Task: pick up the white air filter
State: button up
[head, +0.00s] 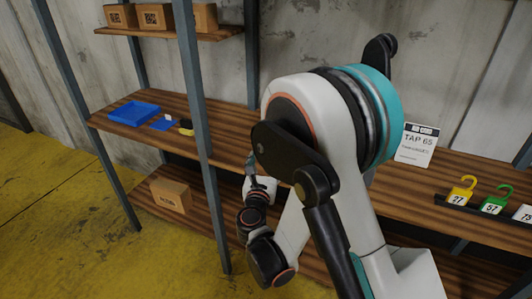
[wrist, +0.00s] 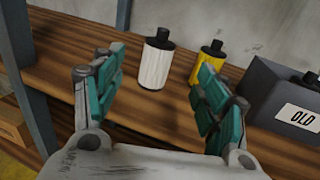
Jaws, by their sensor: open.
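The white air filter (wrist: 155,63) stands upright on the wooden shelf in the wrist view. It is a white ribbed cylinder with a black cap and a black base. My gripper (wrist: 158,85) is open, with its teal-padded fingers apart on either side of the filter in the picture. The filter is beyond the fingertips, and nothing is held. In the head view my arm hides the filter and most of the gripper.
A yellow filter (wrist: 207,62) with a black cap stands close right of the white one. A dark bin labelled OLD (wrist: 262,90) is further right. A shelf post (wrist: 22,70) rises at the left.

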jog(key=w, duration=0.7)
jog(key=shift+w+d+b, duration=0.3)
jog(key=shift+w+d, duration=0.05)
jog(key=shift+w, duration=0.05)
jog(key=shift+w+d+r+b, duration=0.15)
jog(key=shift+w+b, duration=0.35)
jog(key=shift+w, duration=0.9)
jog(key=shift+w+d+f+b, duration=0.15)
jog(key=shift+w+b, duration=0.35)
jog(key=shift+w, duration=0.9)
jog(key=shift+r, duration=0.1)
jog(key=c, duration=1.2)
